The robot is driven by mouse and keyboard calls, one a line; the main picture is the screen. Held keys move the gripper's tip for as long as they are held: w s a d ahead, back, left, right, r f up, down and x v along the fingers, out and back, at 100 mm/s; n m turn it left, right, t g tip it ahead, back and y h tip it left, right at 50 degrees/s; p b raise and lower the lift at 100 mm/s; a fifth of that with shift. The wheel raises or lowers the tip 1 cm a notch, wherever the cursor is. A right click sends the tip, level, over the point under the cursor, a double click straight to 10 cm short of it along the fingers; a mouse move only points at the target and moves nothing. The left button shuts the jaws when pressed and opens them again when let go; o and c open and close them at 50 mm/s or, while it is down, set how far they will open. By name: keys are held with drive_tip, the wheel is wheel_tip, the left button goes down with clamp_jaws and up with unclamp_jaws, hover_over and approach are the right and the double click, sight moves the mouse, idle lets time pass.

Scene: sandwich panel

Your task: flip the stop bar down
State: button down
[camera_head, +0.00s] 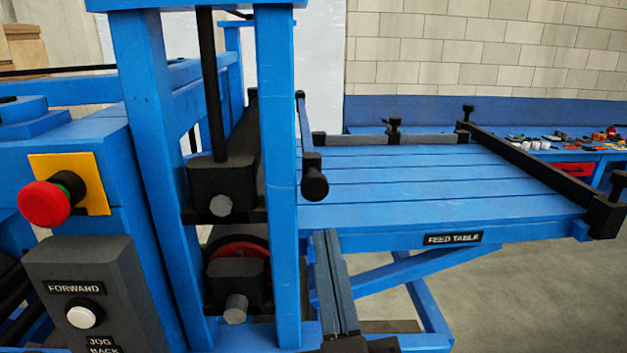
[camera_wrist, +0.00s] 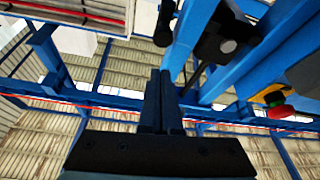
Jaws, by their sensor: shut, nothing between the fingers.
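A slim blue bar (camera_head: 304,126) rises beside the front blue post, with a black cylindrical knob (camera_head: 315,184) near its lower end. It looks like the stop bar, standing nearly upright, but no label confirms this. The black knob also shows in the wrist view (camera_wrist: 164,22), up beyond my fingertips. My gripper (camera_head: 326,236) points upward below the knob, at the near left corner of the feed table. In the wrist view my gripper (camera_wrist: 161,73) has its fingers together with nothing between them. A gap shows between the fingertips and the knob.
The blue feed table (camera_head: 440,180) is clear, with a black rail (camera_head: 540,165) on its right and a grey bar (camera_head: 360,139) at the back. Blue posts (camera_head: 280,200) stand close left of my gripper. A red button (camera_head: 45,203) and control box (camera_head: 85,280) are farther left.

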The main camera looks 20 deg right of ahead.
sight(314, 180)
drive_tip(key=p+x, duration=0.4)
drive_tip(key=x, duration=0.5)
drive_tip(key=shift+p, duration=0.3)
drive_tip(key=shift+w+d+r, duration=0.1)
drive_tip(key=shift+w+r, duration=0.05)
drive_tip(key=shift+w, duration=0.45)
wheel_tip(314, 180, down, 8)
drive_tip(key=b, duration=0.8)
drive_tip(key=shift+f, duration=0.2)
drive_tip(key=shift+f, duration=0.15)
